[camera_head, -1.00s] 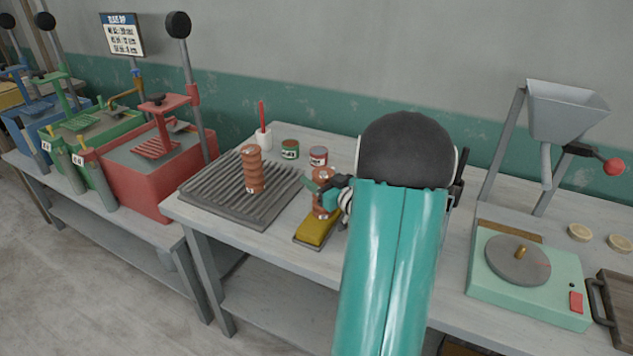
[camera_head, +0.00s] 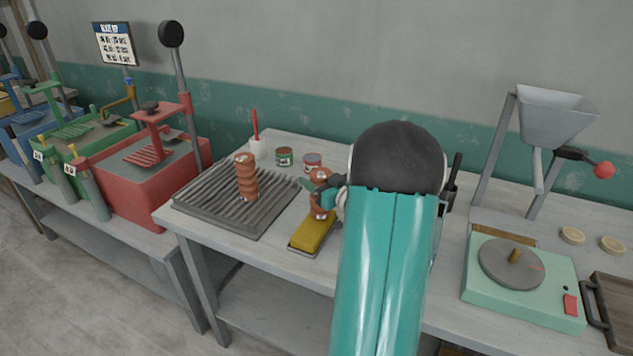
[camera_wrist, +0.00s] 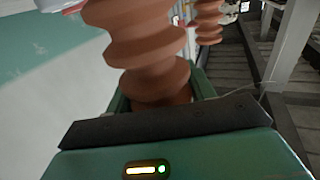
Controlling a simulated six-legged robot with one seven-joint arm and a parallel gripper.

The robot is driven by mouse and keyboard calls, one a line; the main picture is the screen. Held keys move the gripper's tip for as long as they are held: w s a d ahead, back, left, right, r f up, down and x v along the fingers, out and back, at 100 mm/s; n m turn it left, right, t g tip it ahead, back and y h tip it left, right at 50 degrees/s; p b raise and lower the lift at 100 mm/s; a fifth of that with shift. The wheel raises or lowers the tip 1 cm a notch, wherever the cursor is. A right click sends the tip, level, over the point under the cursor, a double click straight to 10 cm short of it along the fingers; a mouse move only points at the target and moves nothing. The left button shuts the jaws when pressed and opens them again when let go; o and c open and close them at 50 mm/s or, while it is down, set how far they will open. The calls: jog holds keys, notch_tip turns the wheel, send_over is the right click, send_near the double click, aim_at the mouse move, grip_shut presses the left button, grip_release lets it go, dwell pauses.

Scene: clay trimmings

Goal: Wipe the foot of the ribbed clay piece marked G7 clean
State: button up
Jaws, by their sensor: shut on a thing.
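My gripper (camera_head: 322,190) is shut on a ribbed terracotta clay piece (camera_head: 320,207), partly hidden by the jaws. In the wrist view the held piece (camera_wrist: 147,45) stands between the jaws, its ribs large and close. It is held roughly upright over the back end of a yellow sponge (camera_head: 313,234) on a dark base. I cannot tell whether its foot touches the sponge. A second ribbed clay piece (camera_head: 247,180) stands upright on a grey ridged board (camera_head: 215,215) to the left. I cannot read a G7 mark on either piece.
Two small jars, green (camera_head: 284,157) and red-labelled (camera_head: 312,162), and a white pot with a red stick (camera_head: 257,148) stand behind. A pale green wheel machine (camera_head: 520,290) is at right. Coloured dipping tanks, one red (camera_head: 150,185), fill the left bench.

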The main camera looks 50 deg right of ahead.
jog(key=shift+r, duration=3.15)
